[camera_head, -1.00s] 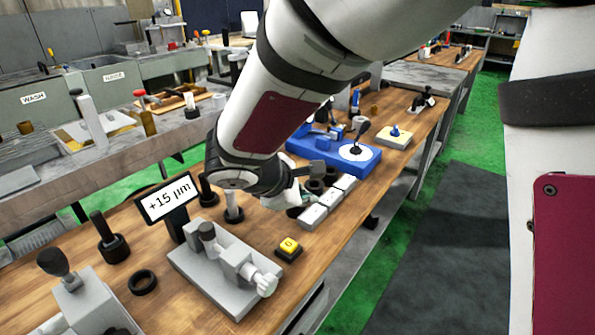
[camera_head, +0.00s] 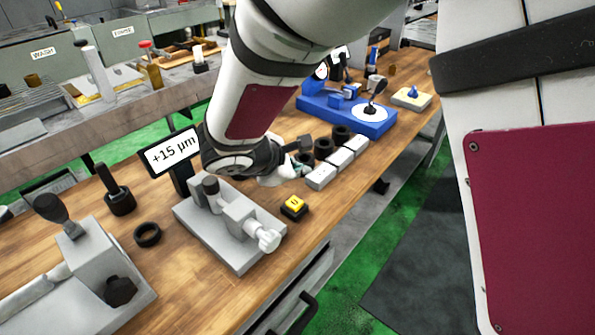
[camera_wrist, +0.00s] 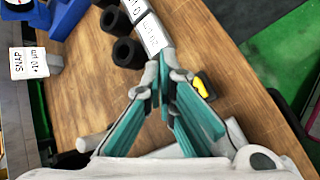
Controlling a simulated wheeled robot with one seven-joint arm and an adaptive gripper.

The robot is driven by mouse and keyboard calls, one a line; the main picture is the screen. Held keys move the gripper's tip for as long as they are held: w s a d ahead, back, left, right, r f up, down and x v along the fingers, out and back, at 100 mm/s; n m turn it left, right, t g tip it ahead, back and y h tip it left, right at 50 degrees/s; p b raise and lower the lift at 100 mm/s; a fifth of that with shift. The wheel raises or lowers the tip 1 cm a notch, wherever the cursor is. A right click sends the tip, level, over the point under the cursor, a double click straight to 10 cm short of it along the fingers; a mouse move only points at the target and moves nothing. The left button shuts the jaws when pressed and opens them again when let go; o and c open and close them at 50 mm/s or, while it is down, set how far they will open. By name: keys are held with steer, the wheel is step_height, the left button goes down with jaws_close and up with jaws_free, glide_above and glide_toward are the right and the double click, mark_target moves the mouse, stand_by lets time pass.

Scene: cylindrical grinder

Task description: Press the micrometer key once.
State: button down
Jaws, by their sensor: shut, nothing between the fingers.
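The yellow key (camera_head: 294,203) sits on a small black base on the wooden bench, just right of the grey micrometer fixture (camera_head: 238,222). A display (camera_head: 172,153) behind the fixture reads "+15 µm". My gripper (camera_head: 297,167) is mostly hidden by my wrist in the head view and is beyond the key. In the wrist view, my gripper (camera_wrist: 163,76) has teal-lined fingers shut with nothing held. The yellow key (camera_wrist: 203,87) lies just right of the fingertips, its near side close to the right finger. I see no contact with the key.
Light grey blocks (camera_head: 341,160) and black rings (camera_head: 323,148) stand beyond the key. A blue fixture (camera_head: 350,112) is farther back. A black ring (camera_head: 147,234) and a grey machine part (camera_head: 80,275) are at the left. The bench front edge is close to the key.

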steer(key=b, duration=0.3)
glide_above(297, 204)
step_height(297, 204, down, 5)
steer(key=shift+w, duration=0.15)
steer(key=shift+f+b, duration=0.8)
steer(key=shift+f, duration=0.05)
steer(key=shift+f, duration=0.1)
stand_by(0.5)
steer(key=shift+f+b, duration=0.35)
steer(key=shift+b, duration=0.15)
steer(key=shift+f+b, duration=0.5)
steer(key=shift+b, duration=0.05)
stand_by(0.7)
steer(key=shift+r, duration=0.1)
steer(key=shift+r+p, duration=0.65)
steer(key=shift+r, duration=0.25)
